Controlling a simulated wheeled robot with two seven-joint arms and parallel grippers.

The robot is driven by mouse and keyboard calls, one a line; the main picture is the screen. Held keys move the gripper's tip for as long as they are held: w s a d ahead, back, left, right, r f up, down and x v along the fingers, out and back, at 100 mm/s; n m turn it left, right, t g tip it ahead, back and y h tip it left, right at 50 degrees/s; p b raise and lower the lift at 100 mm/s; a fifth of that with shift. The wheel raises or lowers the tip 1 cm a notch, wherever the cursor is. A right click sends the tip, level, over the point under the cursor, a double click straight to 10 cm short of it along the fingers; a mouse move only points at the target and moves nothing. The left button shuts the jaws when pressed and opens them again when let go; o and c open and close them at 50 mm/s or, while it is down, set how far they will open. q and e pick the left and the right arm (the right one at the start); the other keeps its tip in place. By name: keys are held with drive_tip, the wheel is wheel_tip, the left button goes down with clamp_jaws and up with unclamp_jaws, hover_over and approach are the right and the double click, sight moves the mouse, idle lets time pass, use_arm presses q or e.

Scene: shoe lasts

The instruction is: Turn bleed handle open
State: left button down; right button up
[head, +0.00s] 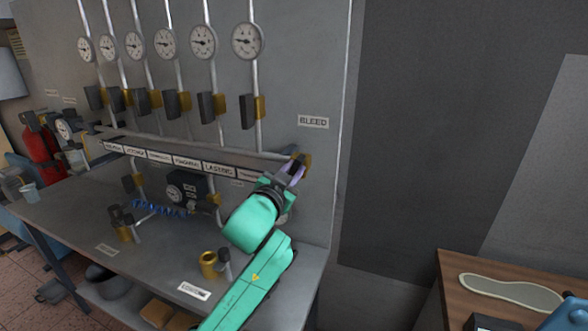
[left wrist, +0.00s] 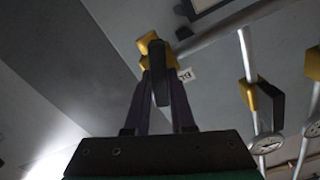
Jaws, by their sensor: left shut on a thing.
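The bleed valve (head: 306,160) is a brass body at the right end of the horizontal pipe, below the BLEED label (head: 313,122). The brass valve also shows in the left wrist view (left wrist: 150,50). Its dark bleed handle (left wrist: 160,88) stands between the two fingers of my left gripper (left wrist: 162,92). In the head view my left gripper (head: 293,170) is at the valve, shut on the handle, and hides most of it. My right gripper is in neither view.
Several gauges (head: 247,40) and dark-handled brass valves (head: 250,110) line the panel to the left. A brass cup-like fitting (head: 209,263) stands on the grey bench (head: 150,235) below. A wooden table (head: 455,270) with a pale sole (head: 510,291) is at the right.

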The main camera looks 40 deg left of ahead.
use_arm(q)
drive_tip(key=n+p, duration=0.1)
drive_tip(key=n, duration=0.3)
drive_tip(key=shift+a+f+n, duration=0.1)
drive_tip(key=shift+n, duration=0.3)
idle(0.4)
drive_tip(key=c, duration=0.8)
unclamp_jaws()
drive_tip(key=shift+o, duration=0.2)
